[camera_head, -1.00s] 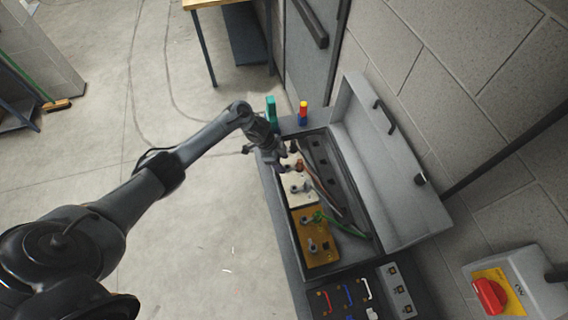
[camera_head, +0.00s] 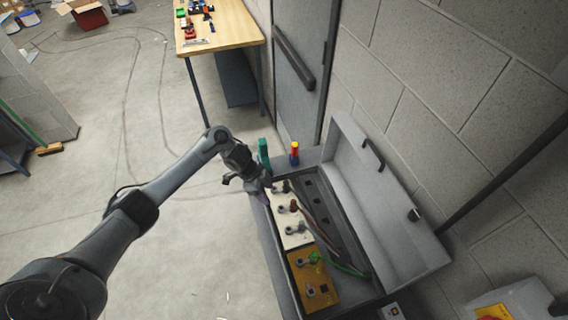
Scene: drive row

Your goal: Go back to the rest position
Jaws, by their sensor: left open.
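My left arm reaches in from the left, and my left gripper (camera_head: 262,191) is at the far left corner of an open grey box (camera_head: 277,262). The gripper is open and looks empty, though its fingertips are small and partly dark against the box. It is beside the top of the white panel (camera_head: 293,228); I cannot tell whether it touches anything. My right gripper is not in view.
The box holds a yellow panel (camera_head: 318,284), cables and a green lead (camera_head: 343,266). Its lid (camera_head: 388,206) stands open against the wall. A teal object (camera_head: 263,153) and a red, yellow and blue object (camera_head: 295,154) stand at its far end. A wooden table (camera_head: 228,27) is behind.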

